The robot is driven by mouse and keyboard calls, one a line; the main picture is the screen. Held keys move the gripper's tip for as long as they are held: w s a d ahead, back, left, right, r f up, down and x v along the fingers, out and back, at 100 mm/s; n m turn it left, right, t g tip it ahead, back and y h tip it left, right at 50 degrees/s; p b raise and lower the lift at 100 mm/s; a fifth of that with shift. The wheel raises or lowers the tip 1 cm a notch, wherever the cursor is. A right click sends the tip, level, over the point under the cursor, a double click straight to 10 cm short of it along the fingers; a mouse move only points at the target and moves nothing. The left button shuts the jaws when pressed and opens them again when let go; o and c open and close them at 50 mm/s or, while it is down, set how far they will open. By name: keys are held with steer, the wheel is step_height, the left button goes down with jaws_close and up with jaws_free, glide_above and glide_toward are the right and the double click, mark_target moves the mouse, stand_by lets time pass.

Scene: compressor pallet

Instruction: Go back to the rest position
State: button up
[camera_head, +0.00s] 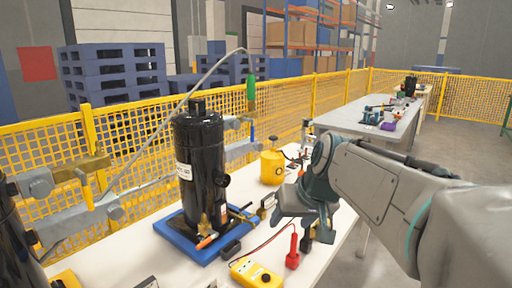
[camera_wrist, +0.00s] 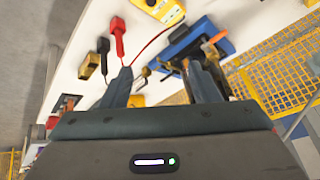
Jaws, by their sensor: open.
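My gripper (camera_wrist: 165,88) is open in the wrist view, with its two dark fingers apart and nothing held between them. In the head view my gripper (camera_head: 300,210) hangs over the white table (camera_head: 335,235), to the right of the black compressor (camera_head: 198,160). The compressor stands upright on a blue pallet (camera_head: 180,235). The pallet also shows at the top of the wrist view (camera_wrist: 188,40). Part of the table behind my gripper is hidden in the head view.
A yellow meter (camera_head: 256,275) with a red probe (camera_head: 292,252) lies at the table's front. A yellow canister (camera_head: 272,167) stands behind my gripper. Metal clamps (camera_head: 70,185) reach in at left. A yellow mesh fence (camera_head: 150,145) runs behind. A second table (camera_head: 350,120) is farther back.

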steer(key=s+d+m+g+h+p, duration=0.1)
steer(key=s+d+p, duration=0.2)
steer(key=s+p, duration=0.2)
steer(key=s+d+f+g+h+p, duration=0.1)
steer(key=s+d+p, duration=0.3)
steer(key=s, duration=0.7)
steer(key=shift+d+f+m+g+h+p, duration=0.2)
steer(key=shift+f+m+g+h+p, duration=0.1)
steer(key=shift+m+h+p, duration=0.15)
steer(key=shift+a, duration=0.1)
stand_by(0.5)
